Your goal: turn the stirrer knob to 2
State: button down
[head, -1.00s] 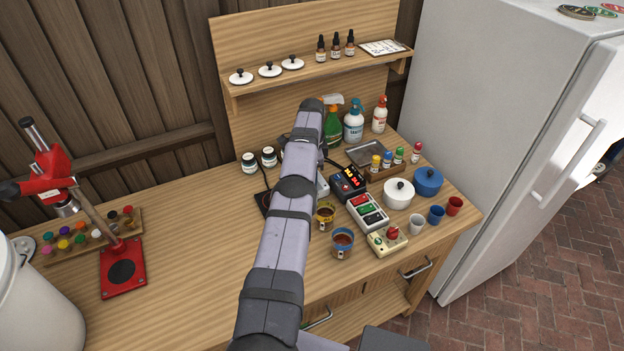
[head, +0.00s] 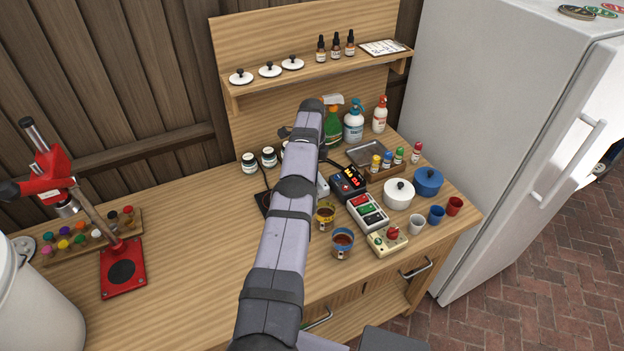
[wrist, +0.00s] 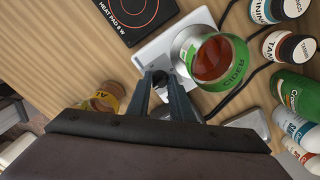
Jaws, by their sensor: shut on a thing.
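The white stirrer (wrist: 150,52) lies under my gripper in the wrist view. A metal beaker with a green band (wrist: 236,54) and reddish-brown liquid stands on it. My gripper (wrist: 160,78) has its fingers close together on the small dark stirrer knob (wrist: 161,79) at the stirrer's near side. The knob shows only in part between the fingertips. Its pointer and the numbers cannot be read. In the head view my arm covers most of the stirrer; only a pale edge (head: 323,187) shows beside it.
A black heat pad (wrist: 132,14) lies beside the stirrer. An amber jar with a yellow label (wrist: 103,102) stands left of my fingers. Several jars and bottles (wrist: 291,50) stand close on the right, and a dark cable runs between. The counter's left-middle (head: 190,230) is clear.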

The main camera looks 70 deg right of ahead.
jog(key=shift+s+a+f, duration=0.1)
jog(key=c, duration=1.6)
grip_release()
jog(key=shift+o, duration=0.2)
jog(key=shift+r, duration=0.2)
jog(key=shift+r, duration=0.55)
notch_tip(320, 180, up, 4)
jog(key=shift+f+p, duration=0.1)
jog(key=shift+p, duration=0.75)
jog(key=shift+r+p, duration=1.1)
jog(key=shift+p, duration=0.05)
